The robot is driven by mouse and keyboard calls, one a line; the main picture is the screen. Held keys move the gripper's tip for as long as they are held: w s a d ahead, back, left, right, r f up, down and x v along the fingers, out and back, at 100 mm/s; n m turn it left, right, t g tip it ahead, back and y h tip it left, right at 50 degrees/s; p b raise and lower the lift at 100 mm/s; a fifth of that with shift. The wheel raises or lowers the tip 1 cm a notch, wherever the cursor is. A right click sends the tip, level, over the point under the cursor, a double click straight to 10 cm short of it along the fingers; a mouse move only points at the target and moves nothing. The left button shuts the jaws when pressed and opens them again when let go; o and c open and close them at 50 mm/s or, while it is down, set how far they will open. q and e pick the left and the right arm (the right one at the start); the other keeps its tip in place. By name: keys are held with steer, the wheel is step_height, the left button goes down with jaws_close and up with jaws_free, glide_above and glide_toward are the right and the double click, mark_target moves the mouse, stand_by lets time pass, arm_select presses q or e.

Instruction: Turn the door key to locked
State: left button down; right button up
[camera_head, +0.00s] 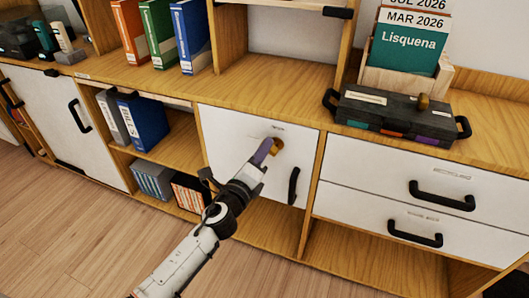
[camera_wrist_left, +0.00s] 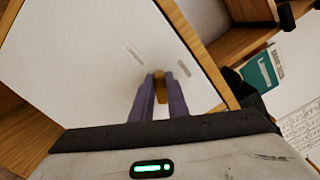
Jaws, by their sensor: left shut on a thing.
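The brass-coloured door key (camera_head: 278,145) sits in the upper part of a white cabinet door (camera_head: 230,131) in the head view. My left gripper (camera_head: 266,150) reaches it from the lower left, with its purple fingers at the key. In the left wrist view the key (camera_wrist_left: 160,86) stands between the two finger ends, and my left gripper (camera_wrist_left: 161,90) is shut on it. Small labels sit on the door on either side of the key, too small to read. The fingers hide part of the key. My right gripper is not in view.
A black door handle (camera_head: 293,186) is to the right of my left gripper. A dark toolbox (camera_head: 396,115) stands on the counter at the right, above white drawers (camera_head: 400,172). Upright binders (camera_head: 190,36) stand on the counter above, and more are on the open shelf left of the door.

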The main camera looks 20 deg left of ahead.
arm_select(q)
steer(key=n, duration=0.3)
steer(key=f+n+b, duration=0.1)
steer(key=n, duration=0.2)
steer(key=shift+a+f, duration=0.1)
steer(key=shift+a, duration=0.05)
stand_by(0.3)
steer(key=c, duration=1.7)
jaws_free()
steer(key=s, duration=1)
steer(key=shift+s+a+p, duration=0.15)
steer(key=shift+a+p, duration=0.05)
steer(key=shift+p, duration=0.1)
